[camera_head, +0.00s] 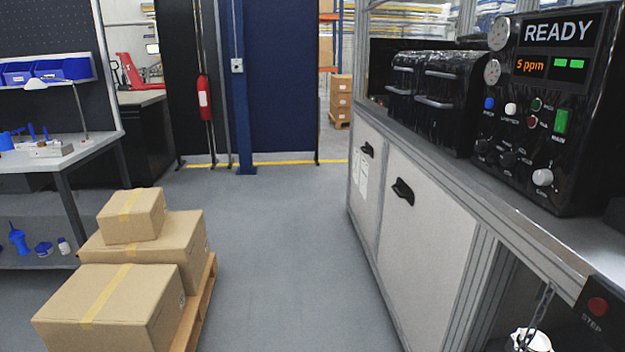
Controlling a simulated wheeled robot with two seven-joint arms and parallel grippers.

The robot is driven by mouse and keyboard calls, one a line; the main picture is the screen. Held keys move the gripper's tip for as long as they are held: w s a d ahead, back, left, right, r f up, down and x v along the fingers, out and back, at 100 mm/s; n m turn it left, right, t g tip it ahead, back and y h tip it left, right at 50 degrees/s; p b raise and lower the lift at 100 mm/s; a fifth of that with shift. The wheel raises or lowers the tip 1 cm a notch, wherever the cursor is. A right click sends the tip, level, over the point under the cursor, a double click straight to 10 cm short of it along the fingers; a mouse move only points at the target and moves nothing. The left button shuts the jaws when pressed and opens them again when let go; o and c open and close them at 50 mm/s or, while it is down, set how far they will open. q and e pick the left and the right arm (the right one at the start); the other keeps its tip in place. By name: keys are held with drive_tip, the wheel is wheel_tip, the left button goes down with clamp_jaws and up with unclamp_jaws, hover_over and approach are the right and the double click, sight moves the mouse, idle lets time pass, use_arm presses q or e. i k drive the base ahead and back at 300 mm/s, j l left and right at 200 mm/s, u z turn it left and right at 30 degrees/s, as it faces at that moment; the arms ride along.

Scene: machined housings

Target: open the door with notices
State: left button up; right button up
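The door with notices (372,208) is the farther, narrower pale grey door in the front of the long cabinet on the right. White paper notices (360,176) are fixed on it, and a black handle (367,150) sits near its top. It looks shut, flush with the cabinet front. A wider plain door (425,240) with its own black handle (403,191) is nearer to me and also looks shut. Neither of my grippers shows in the head view.
A grey floor aisle (285,230) lies clear before the doors. Stacked cardboard boxes (150,245) on a pallet (197,310) stand left. A workbench (75,158) is beyond them. A black control panel (548,100) stands on the cabinet top. A chain (543,305) hangs at bottom right.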

sight(367, 143)
drive_tip(key=i+u, duration=0.2)
drive_tip(key=i, duration=2.8)
